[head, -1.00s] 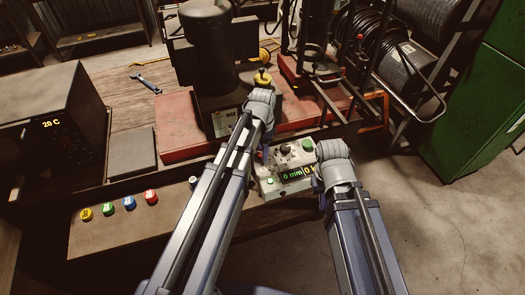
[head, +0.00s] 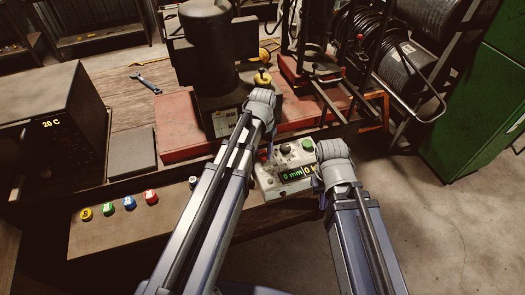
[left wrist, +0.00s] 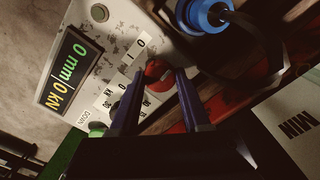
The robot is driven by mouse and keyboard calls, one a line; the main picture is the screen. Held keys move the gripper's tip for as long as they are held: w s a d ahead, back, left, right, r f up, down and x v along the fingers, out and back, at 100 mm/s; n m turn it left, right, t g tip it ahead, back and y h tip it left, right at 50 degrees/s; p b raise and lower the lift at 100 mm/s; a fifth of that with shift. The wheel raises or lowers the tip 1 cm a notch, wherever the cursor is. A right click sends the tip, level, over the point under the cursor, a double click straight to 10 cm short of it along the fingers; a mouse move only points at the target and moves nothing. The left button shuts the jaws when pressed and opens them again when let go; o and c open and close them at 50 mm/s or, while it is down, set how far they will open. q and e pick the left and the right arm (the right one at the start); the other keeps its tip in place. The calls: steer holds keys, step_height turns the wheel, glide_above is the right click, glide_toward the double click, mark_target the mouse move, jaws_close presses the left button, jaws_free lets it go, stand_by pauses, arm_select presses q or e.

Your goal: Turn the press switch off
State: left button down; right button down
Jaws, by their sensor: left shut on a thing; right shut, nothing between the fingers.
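The press switch is a red knob (left wrist: 156,70) on the pale control panel (left wrist: 120,20), beside small white labels marked 0 and I. My left gripper (left wrist: 160,78) is shut on the red knob, one finger on each side. In the head view my left gripper (head: 269,153) reaches the panel's back left, its fingers mostly hidden by the arm. The panel's display (left wrist: 67,72) reads 0 mm and 0 kN. A small round lamp (left wrist: 99,12) on the panel looks pale and unlit. My right gripper (head: 317,189) is shut and empty by the panel's right edge, largely hidden by its wrist.
A green button (head: 307,145) and a dark knob (head: 285,148) sit on the panel. The red press base (head: 180,140) stands behind. Coloured buttons (head: 129,203) line the bench front at left. A blue round part (left wrist: 205,14) is close to the knob in the wrist view.

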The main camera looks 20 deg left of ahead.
mark_target(262, 153)
arm_select(q)
steer(key=n, duration=0.4)
steer(key=shift+n, duration=2.2)
steer(key=shift+c, duration=1.8)
jaws_free()
steer(key=shift+r, duration=0.1)
step_height(262, 153, up, 8)
steer(key=p, duration=0.8)
steer(key=shift+f, duration=0.2)
